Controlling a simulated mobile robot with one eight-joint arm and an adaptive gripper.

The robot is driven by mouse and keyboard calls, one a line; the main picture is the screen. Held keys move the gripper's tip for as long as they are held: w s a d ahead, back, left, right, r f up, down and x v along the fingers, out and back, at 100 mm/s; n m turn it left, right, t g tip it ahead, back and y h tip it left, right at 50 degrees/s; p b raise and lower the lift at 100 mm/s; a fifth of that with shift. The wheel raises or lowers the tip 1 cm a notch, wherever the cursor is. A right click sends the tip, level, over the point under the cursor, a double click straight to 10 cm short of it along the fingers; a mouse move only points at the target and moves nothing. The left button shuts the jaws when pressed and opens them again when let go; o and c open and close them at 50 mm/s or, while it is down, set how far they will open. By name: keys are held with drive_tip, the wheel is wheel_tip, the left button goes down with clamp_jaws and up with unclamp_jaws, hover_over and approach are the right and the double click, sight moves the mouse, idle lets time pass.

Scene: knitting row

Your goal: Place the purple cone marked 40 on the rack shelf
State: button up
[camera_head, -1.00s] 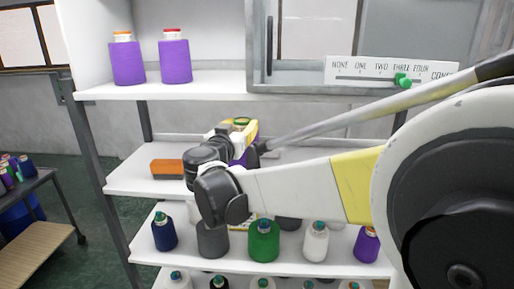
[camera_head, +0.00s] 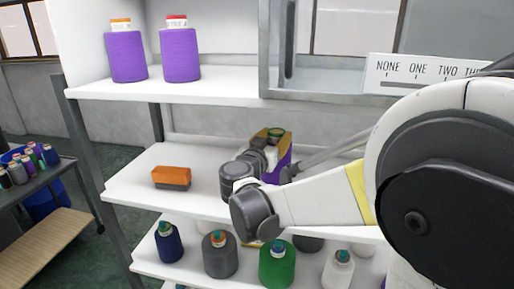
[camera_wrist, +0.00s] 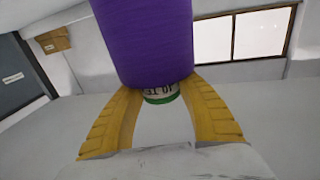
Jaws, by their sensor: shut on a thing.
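My gripper (camera_head: 272,148) is shut on a purple cone (camera_wrist: 146,42) and holds it above the middle shelf (camera_head: 135,192) of the rack. In the wrist view my yellow fingers stand on both sides of the cone's narrow end, which has a green rim and a pale label; its marking is only partly readable. In the head view just a strip of the purple cone (camera_head: 286,160) shows beside my wrist, and the rest is hidden by my gripper. Whether the cone touches the shelf cannot be told.
An orange block (camera_head: 171,177) lies on the middle shelf left of my gripper. Two purple cones stand on the upper shelf (camera_head: 190,84). Several coloured cones stand on the shelf below. A grey-framed box with a slider panel (camera_head: 420,72) is at upper right. Bare shelf lies between block and gripper.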

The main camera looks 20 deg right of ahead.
drive_tip(key=shift+f, duration=1.5)
drive_tip(key=shift+f+b, duration=0.25)
drive_tip(key=shift+b, duration=0.15)
drive_tip(key=o, duration=1.4)
drive_tip(key=shift+w+r, duration=0.1)
drive_tip(key=shift+c, duration=0.2)
drive_tip(key=shift+r, duration=0.15)
